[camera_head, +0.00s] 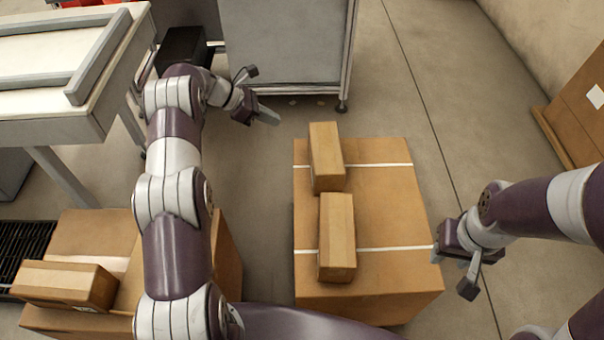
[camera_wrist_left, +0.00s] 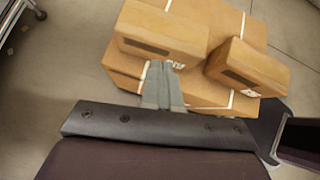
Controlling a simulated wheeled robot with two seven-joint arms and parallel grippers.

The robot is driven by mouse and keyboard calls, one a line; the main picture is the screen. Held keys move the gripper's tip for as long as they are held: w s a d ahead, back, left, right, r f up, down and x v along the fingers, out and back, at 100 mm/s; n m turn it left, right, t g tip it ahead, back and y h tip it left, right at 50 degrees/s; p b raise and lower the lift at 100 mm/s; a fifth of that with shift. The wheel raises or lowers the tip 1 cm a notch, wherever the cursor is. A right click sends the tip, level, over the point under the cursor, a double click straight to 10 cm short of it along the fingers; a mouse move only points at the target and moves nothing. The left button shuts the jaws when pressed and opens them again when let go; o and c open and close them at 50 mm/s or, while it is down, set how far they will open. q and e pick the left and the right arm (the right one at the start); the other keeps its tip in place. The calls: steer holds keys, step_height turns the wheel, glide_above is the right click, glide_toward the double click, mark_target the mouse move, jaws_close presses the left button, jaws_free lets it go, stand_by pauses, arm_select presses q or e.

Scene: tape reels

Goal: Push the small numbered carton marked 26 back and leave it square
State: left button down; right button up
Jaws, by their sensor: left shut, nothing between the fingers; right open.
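Two small brown cartons lie on a large carton (camera_head: 388,205) with white straps: a farther one (camera_head: 326,156) and a nearer one (camera_head: 337,237), roughly in line. No number is readable in the head view. The left wrist view shows two small cartons, one at the left (camera_wrist_left: 165,32) and one at the right (camera_wrist_left: 247,68), with dark labels and white marks too small to read. My left gripper (camera_head: 262,100) is beyond and left of the farther carton; its fingers (camera_wrist_left: 161,80) are shut and empty. My right gripper (camera_head: 457,272) is open and empty, right of the large carton.
Another small carton (camera_head: 65,285) lies on a large carton at lower left. A white-topped table (camera_head: 50,85) stands at upper left and a grey cabinet (camera_head: 287,45) behind. A brown panel (camera_head: 578,115) is at right.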

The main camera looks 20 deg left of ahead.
arm_select(q)
step_height(320, 180, down, 5)
steer(key=s+a+m+g, duration=0.2)
steer(key=m, duration=0.1)
steer(key=b, duration=0.3)
glide_toward(325, 158)
steer(key=shift+w+d+f, duration=0.1)
steer(key=shift+w+f, duration=0.05)
steer(key=shift+f, duration=0.75)
steer(key=shift+w+d+f, duration=0.1)
steer(key=shift+w+f, duration=0.05)
steer(key=shift+f, duration=0.75)
steer(key=shift+w+f, duration=0.15)
steer(key=shift+f, duration=0.75)
arm_select(e)
steer(key=shift+f, duration=1.9)
